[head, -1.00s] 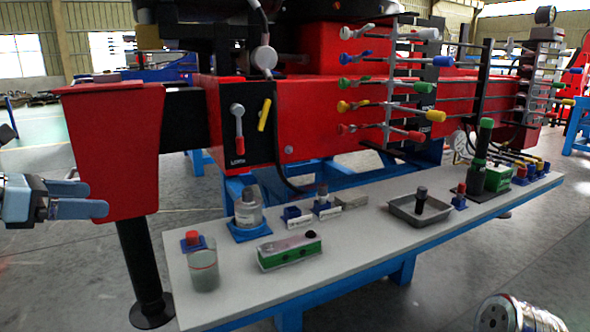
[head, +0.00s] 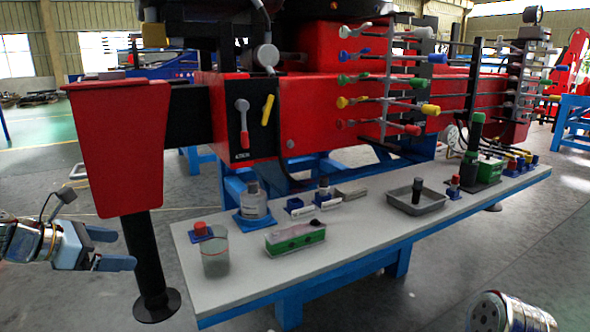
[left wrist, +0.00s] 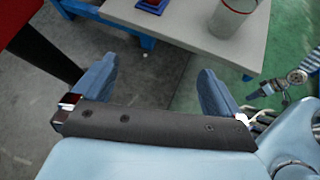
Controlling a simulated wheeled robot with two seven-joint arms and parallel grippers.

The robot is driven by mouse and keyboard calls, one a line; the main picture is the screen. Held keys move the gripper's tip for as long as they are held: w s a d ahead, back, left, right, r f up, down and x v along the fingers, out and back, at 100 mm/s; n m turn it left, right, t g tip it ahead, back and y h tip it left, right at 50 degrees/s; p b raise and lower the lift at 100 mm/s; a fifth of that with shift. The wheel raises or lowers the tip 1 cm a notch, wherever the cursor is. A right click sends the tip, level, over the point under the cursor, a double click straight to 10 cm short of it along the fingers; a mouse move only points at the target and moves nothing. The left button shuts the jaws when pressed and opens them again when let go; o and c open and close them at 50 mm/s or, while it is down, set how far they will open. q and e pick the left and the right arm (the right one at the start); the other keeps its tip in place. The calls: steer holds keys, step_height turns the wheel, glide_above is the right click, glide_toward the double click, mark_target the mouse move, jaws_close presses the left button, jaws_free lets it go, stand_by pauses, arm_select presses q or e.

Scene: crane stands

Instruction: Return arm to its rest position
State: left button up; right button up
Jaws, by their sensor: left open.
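My left gripper (head: 112,249) is at the left of the head view, left of the table and near the black outrigger leg. It is open and empty. In the left wrist view its two blue fingers (left wrist: 155,85) stand wide apart with only floor between them. Part of my left arm shows behind it in the head view. My right gripper is not seen in the head view; a rounded metal part of mine shows at the lower right.
A grey table (head: 235,283) holds a glass beaker (head: 215,257), a bottle (head: 253,203), a green and white block (head: 295,239) and a metal tray (head: 435,204). The red outrigger (head: 118,145) and its black leg (head: 146,262) stand just right of my left gripper. Floor at lower left is clear.

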arm_select(q)
steer(key=s+d+f+m+g+y+b, duration=0.15)
steer(key=d+f+m, duration=0.25)
steer(key=f, duration=0.9)
steer(key=w+d+f+m+g, duration=0.1)
steer(key=d+f+m+g, duration=0.25)
steer(key=f, duration=0.85)
steer(key=s+d+f+m+g+y+b, duration=0.1)
steer(key=d+f+m, duration=0.3)
steer(key=f, duration=0.9)
steer(key=s+d+f+m+g+b, duration=0.1)
steer(key=s+d+f+m+g, duration=0.1)
steer(key=s+d+f+m, duration=1)
steer(key=s+d+f, duration=0.2)
steer(key=s+f, duration=0.1)
steer(key=s, duration=0.1)
steer(key=shift+s+d+f+m, duration=0.2)
steer(key=shift+d+m, duration=0.1)
steer(key=shift+m, duration=0.05)
